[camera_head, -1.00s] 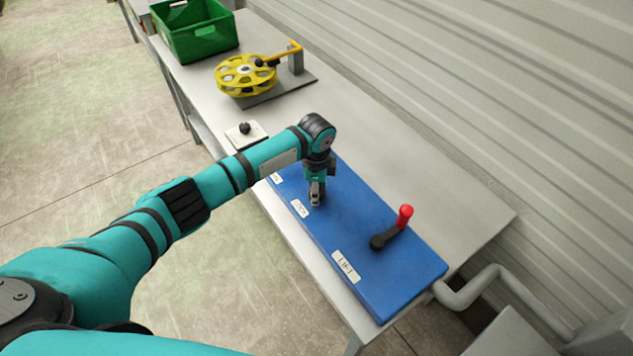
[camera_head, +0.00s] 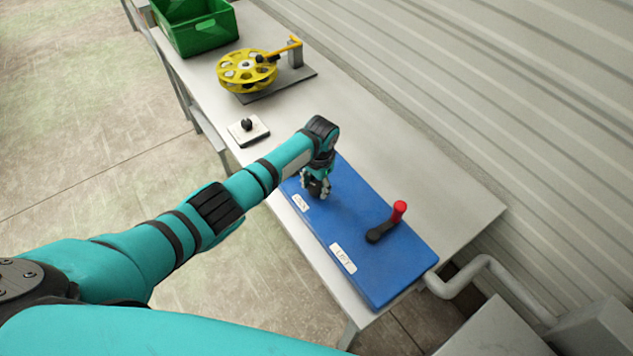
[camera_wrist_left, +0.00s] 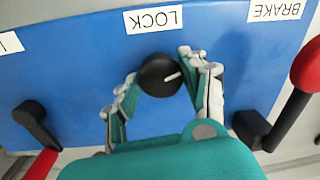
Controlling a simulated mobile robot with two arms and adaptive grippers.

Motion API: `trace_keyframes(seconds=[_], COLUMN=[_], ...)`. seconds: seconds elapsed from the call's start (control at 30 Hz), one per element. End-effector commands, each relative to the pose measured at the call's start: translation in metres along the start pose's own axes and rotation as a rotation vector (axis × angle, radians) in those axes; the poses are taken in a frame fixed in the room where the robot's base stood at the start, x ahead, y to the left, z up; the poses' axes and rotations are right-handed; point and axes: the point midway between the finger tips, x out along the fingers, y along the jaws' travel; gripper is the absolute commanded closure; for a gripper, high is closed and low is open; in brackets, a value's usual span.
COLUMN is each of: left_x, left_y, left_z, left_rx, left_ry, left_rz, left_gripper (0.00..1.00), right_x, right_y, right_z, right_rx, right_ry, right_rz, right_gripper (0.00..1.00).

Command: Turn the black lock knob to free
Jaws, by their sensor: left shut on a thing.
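The black lock knob (camera_wrist_left: 157,78) stands on the blue panel (camera_wrist_left: 80,55) below the LOCK label (camera_wrist_left: 153,19) in the left wrist view. Its white mark points right and slightly up. My left gripper (camera_wrist_left: 160,82) is shut on the knob, with one finger on each side of it. In the head view my left gripper (camera_head: 316,190) is down at the panel beside the LOCK label (camera_head: 300,203) and hides the knob. My right gripper is not in view.
A red-handled black lever (camera_head: 387,222) stands near the LIFT label (camera_head: 343,258). In the left wrist view, another red-handled lever (camera_wrist_left: 285,115) is near the BRAKE label (camera_wrist_left: 275,11). A yellow reel (camera_head: 247,70), a small switch plate (camera_head: 248,130) and a green crate (camera_head: 195,25) stand farther back.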

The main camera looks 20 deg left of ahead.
Motion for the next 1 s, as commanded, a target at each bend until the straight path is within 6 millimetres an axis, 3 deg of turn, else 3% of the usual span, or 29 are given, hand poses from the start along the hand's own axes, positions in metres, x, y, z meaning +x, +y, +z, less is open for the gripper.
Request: trace_keyframes(seconds=[0.4,0.9,0.93,1.0], left_x=[-0.0021,-0.0021,-0.0021,-0.002], left_y=[-0.0013,-0.0015,-0.0015,-0.0014], left_z=[-0.0017,-0.0022,-0.0022,-0.0021], left_rx=[-0.165,-0.181,-0.181,-0.181], left_ry=[-0.007,-0.006,-0.006,-0.006], left_rz=[-0.002,-0.002,-0.002,-0.002], left_gripper=[0.88,0.87,0.53,0.44], right_x=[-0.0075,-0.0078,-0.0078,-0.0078], right_y=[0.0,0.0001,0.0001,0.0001], right_z=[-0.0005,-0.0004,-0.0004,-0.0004], right_rx=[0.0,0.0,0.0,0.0], right_ry=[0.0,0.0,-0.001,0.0], right_rz=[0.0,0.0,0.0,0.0], right_gripper=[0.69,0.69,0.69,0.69])
